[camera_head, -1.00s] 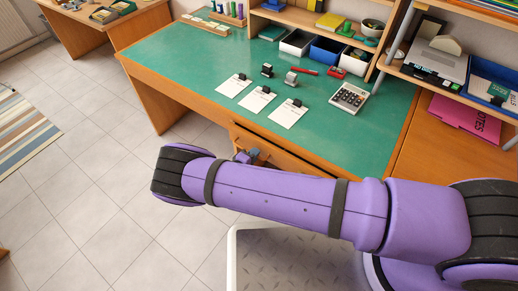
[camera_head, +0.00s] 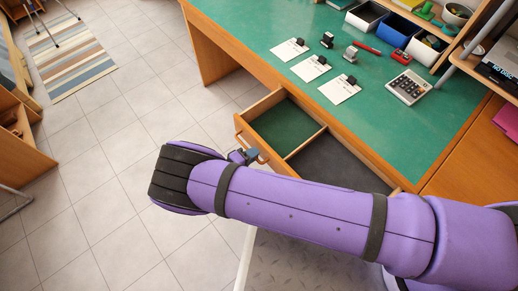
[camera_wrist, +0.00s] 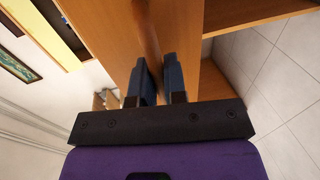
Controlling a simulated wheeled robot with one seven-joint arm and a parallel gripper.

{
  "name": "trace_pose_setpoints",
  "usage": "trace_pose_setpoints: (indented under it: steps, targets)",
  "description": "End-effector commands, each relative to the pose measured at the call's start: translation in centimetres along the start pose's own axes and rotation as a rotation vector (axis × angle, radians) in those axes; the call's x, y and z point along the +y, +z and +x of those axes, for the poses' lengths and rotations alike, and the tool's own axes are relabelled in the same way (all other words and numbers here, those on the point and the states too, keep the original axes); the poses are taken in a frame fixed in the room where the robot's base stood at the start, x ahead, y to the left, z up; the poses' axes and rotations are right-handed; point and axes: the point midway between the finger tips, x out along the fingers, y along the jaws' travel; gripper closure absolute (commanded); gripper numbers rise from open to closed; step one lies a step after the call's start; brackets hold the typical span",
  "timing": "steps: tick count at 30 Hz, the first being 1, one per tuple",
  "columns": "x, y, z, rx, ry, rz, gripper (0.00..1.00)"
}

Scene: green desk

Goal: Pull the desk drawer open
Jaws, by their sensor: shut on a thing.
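The desk drawer (camera_head: 249,139) stands pulled out from under the green-topped desk (camera_head: 245,45). Its inside shows a green-lined compartment on the left and a dark grey one on the right, split by a wooden divider. My gripper (camera_head: 252,155) is at the drawer's front, at its handle. In the wrist view my gripper (camera_wrist: 159,75) has its two dark fingers on either side of the wooden handle (camera_wrist: 146,35), shut on it. My purple arm hides the right part of the drawer front.
Papers with black clips (camera_head: 312,68), a calculator (camera_head: 408,87), a stapler (camera_head: 401,57) and bins (camera_head: 367,15) are on the desktop. Tiled floor (camera_head: 90,190) lies free to the left. A striped rug (camera_head: 70,57) is farther off.

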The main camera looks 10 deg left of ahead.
Motion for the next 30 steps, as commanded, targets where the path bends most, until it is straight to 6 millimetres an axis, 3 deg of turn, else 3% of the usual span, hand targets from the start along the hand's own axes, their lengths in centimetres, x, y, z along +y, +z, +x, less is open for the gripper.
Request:
trace_pose_setpoints:
  steps: [10, 11, 12, 14, 23, 30]
  targets:
    - [-0.1, 0.0, -0.1, 0.001, -0.001, -0.001, 1.00]
    - [-0.1, 0.0, -0.1, 0.001, -0.001, -0.001, 0.83]
    - [-0.1, 0.0, -0.1, 0.001, -0.001, -0.001, 0.74]
    - [-0.1, 0.0, -0.1, 0.001, -0.001, 0.000, 0.64]
    - [0.0, 0.0, -0.3, 0.001, 0.000, 0.000, 0.64]
    - [-0.1, 0.0, -3.2, 0.003, -0.002, 0.001, 0.64]
